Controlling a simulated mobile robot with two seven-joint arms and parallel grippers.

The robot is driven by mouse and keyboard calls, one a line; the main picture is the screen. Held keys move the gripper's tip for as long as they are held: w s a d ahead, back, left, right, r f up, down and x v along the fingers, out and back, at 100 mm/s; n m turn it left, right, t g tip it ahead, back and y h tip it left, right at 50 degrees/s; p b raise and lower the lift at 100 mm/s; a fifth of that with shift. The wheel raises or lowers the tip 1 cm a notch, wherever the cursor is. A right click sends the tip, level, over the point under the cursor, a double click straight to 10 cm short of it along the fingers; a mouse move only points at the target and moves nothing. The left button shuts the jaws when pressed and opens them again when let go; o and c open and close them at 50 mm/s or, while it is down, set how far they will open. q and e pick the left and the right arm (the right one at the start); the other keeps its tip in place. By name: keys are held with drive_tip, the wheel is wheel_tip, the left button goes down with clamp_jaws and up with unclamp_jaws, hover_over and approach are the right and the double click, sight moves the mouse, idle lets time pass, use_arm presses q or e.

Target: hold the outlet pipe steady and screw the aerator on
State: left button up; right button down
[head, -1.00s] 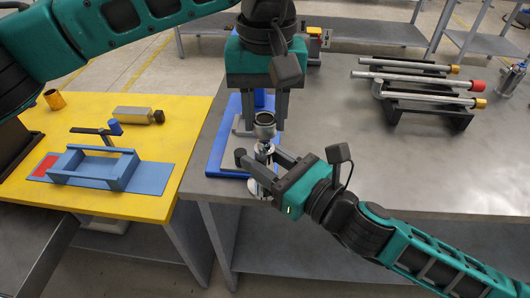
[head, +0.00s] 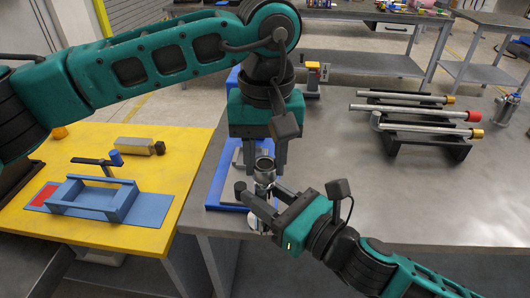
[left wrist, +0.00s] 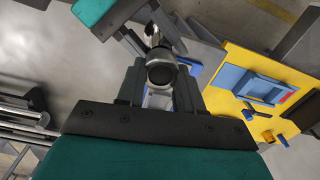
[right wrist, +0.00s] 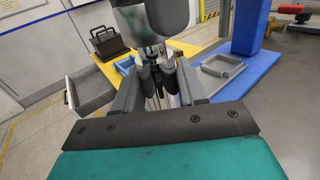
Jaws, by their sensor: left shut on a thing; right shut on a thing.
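The aerator (head: 264,165), a short metal cup with a dark open top, sits upright at the top of the outlet pipe (head: 258,222). My left gripper (head: 262,160) points down from above, shut on the aerator, which shows as a dark round face with a metal rim in the left wrist view (left wrist: 161,72). My right gripper (head: 262,203) reaches in from the lower right, shut on the shiny outlet pipe just below. In the right wrist view, its fingers (right wrist: 155,90) flank the shiny metal, partly hidden. I cannot tell how far the threads engage.
A blue fixture tray (head: 218,187) lies behind the grippers at the grey table's left edge. A black rack (head: 428,147) with several capped rods stands at right. The yellow table (head: 150,205) at left carries a blue open tray (head: 95,198). The grey table's middle is clear.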

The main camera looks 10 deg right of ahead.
use_arm(q)
drive_tip(key=shift+f, duration=0.6)
idle(0.3)
drive_tip(key=m, duration=1.3)
drive_tip(key=shift+s+d, duration=0.1)
drive_tip(key=o, duration=1)
drive_tip(key=shift+r, duration=2.3)
